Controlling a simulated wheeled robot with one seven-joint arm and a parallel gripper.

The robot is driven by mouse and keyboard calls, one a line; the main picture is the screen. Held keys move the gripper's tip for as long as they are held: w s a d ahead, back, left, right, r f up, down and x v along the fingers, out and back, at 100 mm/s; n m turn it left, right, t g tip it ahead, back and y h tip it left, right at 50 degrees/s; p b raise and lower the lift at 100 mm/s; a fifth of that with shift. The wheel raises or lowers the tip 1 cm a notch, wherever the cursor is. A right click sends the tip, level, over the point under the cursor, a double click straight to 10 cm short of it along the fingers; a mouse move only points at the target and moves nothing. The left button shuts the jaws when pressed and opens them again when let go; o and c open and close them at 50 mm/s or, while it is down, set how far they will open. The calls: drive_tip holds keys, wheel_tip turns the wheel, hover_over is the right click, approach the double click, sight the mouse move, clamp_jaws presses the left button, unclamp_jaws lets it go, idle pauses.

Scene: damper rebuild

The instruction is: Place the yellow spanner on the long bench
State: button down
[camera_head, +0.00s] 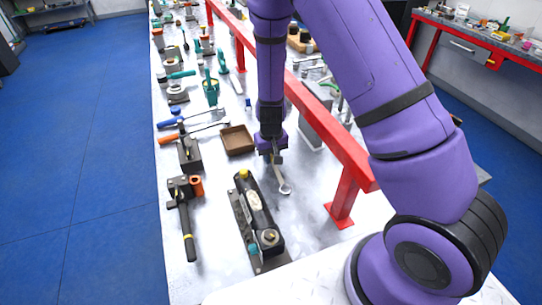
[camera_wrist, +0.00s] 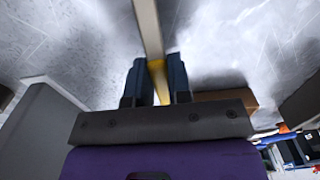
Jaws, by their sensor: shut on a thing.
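My gripper (camera_head: 272,152) points down over the long bench (camera_head: 215,225) in the head view. It is shut on the spanner (camera_head: 284,187), whose silver ring end hangs below and toward the near side. In the wrist view the spanner (camera_wrist: 148,28) runs up between the two dark fingers (camera_wrist: 156,75), and a yellow band shows on it at the fingertips. The spanner is close to the bench top; I cannot tell whether it touches. Its other end is hidden by the gripper.
A black damper (camera_head: 256,215) in a fixture stands just left of the spanner. A brown tray (camera_head: 237,139) lies behind it. A red rail (camera_head: 338,148) runs along the right. Bare bench shows between damper and rail.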

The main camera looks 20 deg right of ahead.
drive_tip(key=shift+f, duration=0.15)
drive_tip(key=c, duration=1.1)
unclamp_jaws()
drive_tip(key=shift+o, duration=0.2)
drive_tip(key=s+d+r+t+y, duration=0.1)
drive_tip(key=s+r, duration=0.2)
drive_tip(key=r, duration=2.1)
drive_tip(key=s+d+r+t, duration=0.2)
drive_tip(key=s+d+r, duration=0.1)
drive_tip(key=s+r, duration=0.6)
drive_tip(key=s+d+r+t+h, duration=0.1)
drive_tip(key=s+d+r+t, duration=0.1)
drive_tip(key=s+r, duration=0.7)
drive_tip(key=s+d, duration=0.1)
drive_tip(key=s, duration=0.5)
drive_tip(key=shift+r, duration=0.4)
